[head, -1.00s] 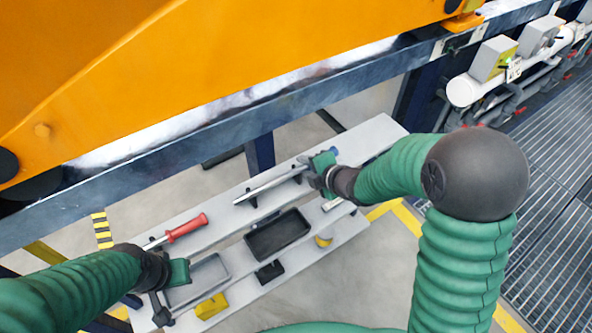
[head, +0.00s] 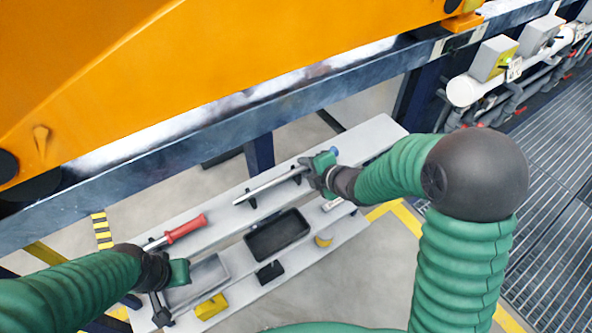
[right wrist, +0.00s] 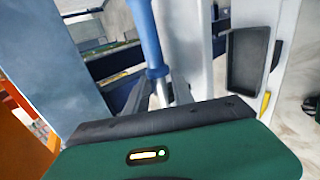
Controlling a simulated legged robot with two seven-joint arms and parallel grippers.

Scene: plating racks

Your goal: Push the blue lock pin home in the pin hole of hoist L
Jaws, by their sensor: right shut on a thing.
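The lock pin, a long metal rod (head: 265,187) with a blue handle (head: 334,151), lies along small black rests on the pale bench. My right gripper (head: 322,168) is shut on it near its blue end. In the right wrist view the blue handle (right wrist: 150,35) rises from between the fingers, which are partly hidden by the green gripper body. My left gripper (head: 178,273) is over the left end of the bench, beside a grey tray; its jaws are too unclear to read. The large orange body (head: 200,60) fills the upper left; I cannot make out a pin hole on it.
The bench (head: 385,132) also bears a red-handled tool (head: 186,228), a grey tray (head: 222,262), a black tray (head: 277,235), a yellow block (head: 211,306) and a black block (head: 270,271). A steel rail (head: 300,100) runs above and behind it. Pipes and grating are at right.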

